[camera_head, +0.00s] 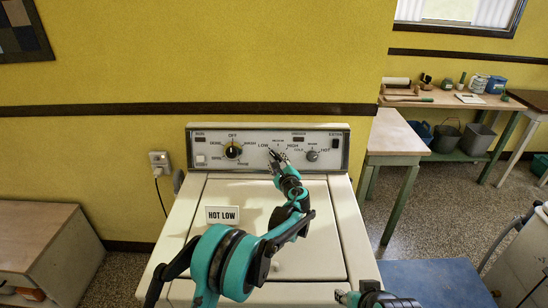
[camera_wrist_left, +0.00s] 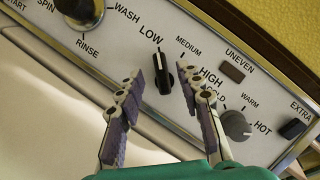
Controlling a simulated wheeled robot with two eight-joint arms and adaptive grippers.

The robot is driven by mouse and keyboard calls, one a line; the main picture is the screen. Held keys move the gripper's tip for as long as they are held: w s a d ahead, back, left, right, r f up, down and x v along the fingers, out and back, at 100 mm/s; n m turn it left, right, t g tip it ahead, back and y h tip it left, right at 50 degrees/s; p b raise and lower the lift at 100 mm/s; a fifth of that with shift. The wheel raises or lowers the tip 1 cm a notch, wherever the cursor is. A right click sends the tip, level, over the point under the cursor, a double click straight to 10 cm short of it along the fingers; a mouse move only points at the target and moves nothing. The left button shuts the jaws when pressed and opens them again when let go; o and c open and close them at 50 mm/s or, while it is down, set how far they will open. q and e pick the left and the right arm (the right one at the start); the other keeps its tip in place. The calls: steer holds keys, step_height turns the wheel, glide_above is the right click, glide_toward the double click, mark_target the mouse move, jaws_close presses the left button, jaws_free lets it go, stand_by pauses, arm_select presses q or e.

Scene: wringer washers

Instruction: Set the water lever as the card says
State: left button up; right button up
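The card (camera_head: 222,215) reads "HOT LOW" and stands on the washer's white top. The black water lever (camera_wrist_left: 163,78) is on the panel (camera_head: 262,136), below the LOW, MEDIUM and HIGH labels. Its upper end points about toward LOW. My left gripper (camera_wrist_left: 160,73) is open, with one finger on each side of the lever; I cannot tell whether either touches it. In the head view this gripper (camera_head: 275,154) hides most of the lever. The grey temperature knob (camera_wrist_left: 235,125) is to its right, by COLD, WARM and HOT. My right gripper (camera_head: 347,297) is at the bottom edge, its opening unclear.
A round dial (camera_head: 233,151) with OFF, WASH, SPIN and RINSE sits left of the lever. A black EXTRA switch (camera_wrist_left: 292,129) is at the panel's right end. A wooden table (camera_head: 395,132) stands right of the washer. A low cabinet (camera_head: 40,250) is at the left.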

arm_select(q)
steer(key=v, duration=0.6)
steer(key=shift+s, duration=0.35)
steer(key=shift+d, duration=0.1)
steer(key=s+a+r+n+g, duration=0.1)
steer(key=s+a+n, duration=0.2)
steer(key=s+a, duration=0.2)
steer(key=s+a+r+n+g, duration=0.2)
steer(key=s+a+n, duration=0.2)
steer(key=s+a, duration=0.1)
steer(key=s+a+r+n+g, duration=0.2)
steer(key=s+a+n, duration=0.2)
steer(key=s+a, duration=0.2)
steer(key=shift+a+r, duration=0.25)
steer(key=shift+a, duration=0.25)
steer(key=s+f+n+g+h, duration=0.1)
steer(key=s+n, duration=0.3)
steer(key=s, duration=0.5)
steer(key=s+a+f+n+g+h, duration=0.1)
steer(key=s+f+n, duration=0.3)
steer(key=s, duration=0.5)
steer(key=s+a+f+n+g+h, duration=0.1)
steer(key=s+n, duration=0.4)
steer(key=s, duration=0.5)
steer(key=shift+f+g+h, duration=0.6)
steer(key=shift+f+h, duration=0.2)
steer(key=shift+f, duration=0.15)
steer(key=shift+a, duration=0.1)
